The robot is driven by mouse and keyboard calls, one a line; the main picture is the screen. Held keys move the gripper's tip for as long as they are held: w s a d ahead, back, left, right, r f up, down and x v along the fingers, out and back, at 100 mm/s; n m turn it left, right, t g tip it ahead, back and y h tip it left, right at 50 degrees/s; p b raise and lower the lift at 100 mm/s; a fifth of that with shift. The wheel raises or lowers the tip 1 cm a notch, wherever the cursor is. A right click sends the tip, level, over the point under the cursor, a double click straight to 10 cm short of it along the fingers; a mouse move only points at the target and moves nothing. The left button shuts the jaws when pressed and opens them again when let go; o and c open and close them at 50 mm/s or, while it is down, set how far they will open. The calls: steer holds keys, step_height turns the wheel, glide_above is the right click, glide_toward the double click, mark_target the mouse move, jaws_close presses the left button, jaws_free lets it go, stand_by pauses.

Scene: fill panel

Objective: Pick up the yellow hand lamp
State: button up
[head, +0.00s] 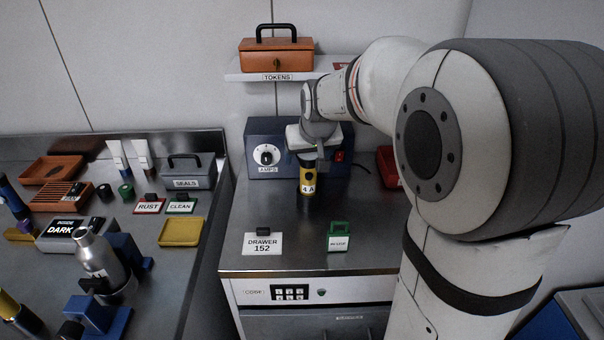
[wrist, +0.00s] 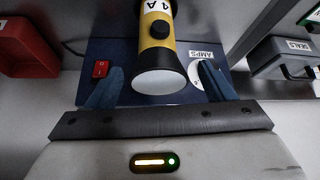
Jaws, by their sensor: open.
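The yellow hand lamp (head: 307,177) has black ends and a white "4 A" label. In the head view it stands upright on the steel counter, in front of the blue AMPS box, just below my gripper. In the wrist view the lamp (wrist: 156,32) shows its pale round end and a black button. My gripper (wrist: 160,70) is open, with one blue finger on each side of the lamp's end and a gap on both sides. In the head view my gripper's fingers are mostly hidden behind the wrist and lamp.
The blue AMPS box (head: 266,134) stands close behind the lamp. A shelf (head: 238,76) with an orange TOKENS box (head: 276,55) is above. A red bin (head: 388,166) is at right. A DRAWER 152 sign (head: 262,244) and green-handled tag (head: 339,240) stand in front.

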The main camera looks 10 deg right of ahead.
steer(key=shift+x, duration=1.35)
steer(key=shift+w, duration=0.1)
steer(key=shift+c, duration=0.5)
steer(key=c, duration=1.1)
